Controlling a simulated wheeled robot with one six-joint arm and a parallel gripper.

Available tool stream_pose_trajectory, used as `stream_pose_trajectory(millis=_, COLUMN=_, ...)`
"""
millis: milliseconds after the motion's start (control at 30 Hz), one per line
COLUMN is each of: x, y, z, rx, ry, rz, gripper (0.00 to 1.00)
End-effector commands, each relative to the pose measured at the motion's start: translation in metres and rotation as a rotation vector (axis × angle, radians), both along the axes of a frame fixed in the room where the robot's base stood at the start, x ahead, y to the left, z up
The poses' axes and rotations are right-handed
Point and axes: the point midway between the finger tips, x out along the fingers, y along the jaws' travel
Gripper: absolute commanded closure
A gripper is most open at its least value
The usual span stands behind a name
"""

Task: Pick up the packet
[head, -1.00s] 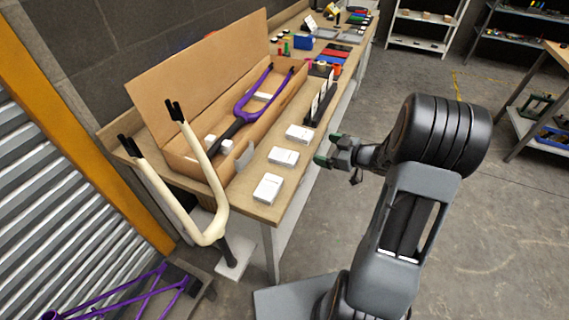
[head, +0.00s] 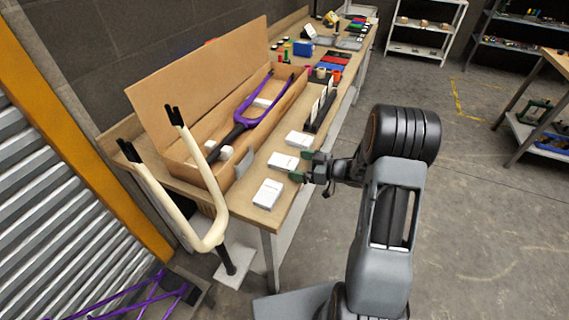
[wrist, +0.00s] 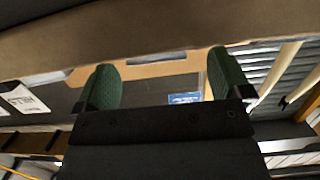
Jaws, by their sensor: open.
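Three white packets lie in a row on the near end of the wooden bench in the head view: a near one (head: 268,194), a middle one (head: 282,162) and a far one (head: 298,139). My gripper (head: 301,167) is at the bench's right edge, its green fingers pointing left towards the middle packet. It is open and nothing shows between its fingers. In the wrist view the two green fingers (wrist: 165,82) stand wide apart.
A long open cardboard box (head: 190,168) with a purple fork (head: 252,106) lies behind the packets. A cream fork (head: 165,205) stands at the bench's near end. A dark rack (head: 322,108) stands beyond the far packet. The floor (head: 480,220) to the right is clear.

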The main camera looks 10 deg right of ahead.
Motion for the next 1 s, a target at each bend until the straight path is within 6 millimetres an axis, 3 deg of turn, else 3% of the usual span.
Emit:
stream_pose_trajectory(millis=300, x=0.024, y=0.032, z=-0.004, rx=0.001, ry=0.001, rz=0.003, gripper=0.04)
stream_pose_trajectory(millis=667, x=0.028, y=0.037, z=-0.006, rx=0.000, ry=0.000, rz=0.000, gripper=0.04)
stream_pose_trajectory(millis=1000, x=0.028, y=0.037, z=-0.006, rx=0.001, ry=0.001, rz=0.000, gripper=0.36)
